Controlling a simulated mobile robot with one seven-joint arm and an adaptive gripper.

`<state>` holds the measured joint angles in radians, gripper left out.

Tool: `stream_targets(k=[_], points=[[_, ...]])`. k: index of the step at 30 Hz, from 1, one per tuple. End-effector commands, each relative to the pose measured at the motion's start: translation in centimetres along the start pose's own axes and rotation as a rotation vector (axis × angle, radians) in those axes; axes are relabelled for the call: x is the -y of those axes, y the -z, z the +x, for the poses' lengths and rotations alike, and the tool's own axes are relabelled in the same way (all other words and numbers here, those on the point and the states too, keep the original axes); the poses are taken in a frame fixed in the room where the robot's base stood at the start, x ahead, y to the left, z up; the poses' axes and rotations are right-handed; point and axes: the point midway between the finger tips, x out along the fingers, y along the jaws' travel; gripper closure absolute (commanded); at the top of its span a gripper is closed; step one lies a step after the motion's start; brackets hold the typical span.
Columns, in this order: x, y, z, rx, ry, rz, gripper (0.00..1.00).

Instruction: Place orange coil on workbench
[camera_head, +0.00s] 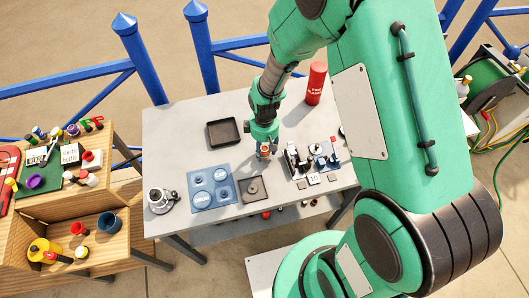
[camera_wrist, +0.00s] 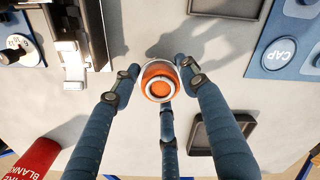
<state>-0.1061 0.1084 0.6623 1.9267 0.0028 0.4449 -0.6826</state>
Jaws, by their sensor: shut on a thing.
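The orange coil (camera_head: 264,150) is held at the tip of my gripper (camera_head: 264,145), over the middle of the grey workbench (camera_head: 170,125). In the wrist view the coil (camera_wrist: 148,72) shows as an orange ring with a pale rim, seen end-on. The blue fingers of my gripper (camera_wrist: 158,80) close around it from the sides and below. A shadow on the bench beside it suggests that the coil is above the surface; the exact gap cannot be told.
A dark square tray (camera_head: 223,133) lies left of my gripper. Small devices (camera_head: 300,158) stand at right, a red cylinder (camera_head: 316,84) behind. Bare bench surrounds the coil.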

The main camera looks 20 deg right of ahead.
Motion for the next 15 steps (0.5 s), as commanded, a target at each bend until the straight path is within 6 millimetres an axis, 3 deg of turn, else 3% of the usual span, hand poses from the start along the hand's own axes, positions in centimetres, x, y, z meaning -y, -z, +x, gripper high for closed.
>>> stream_targets(k=[5, 15], points=[[0.0, 0.0, 1.8, 0.0, 0.0, 0.0, 0.87], [0.0, 0.0, 1.9, 0.0, 0.0, 0.0, 0.87]])
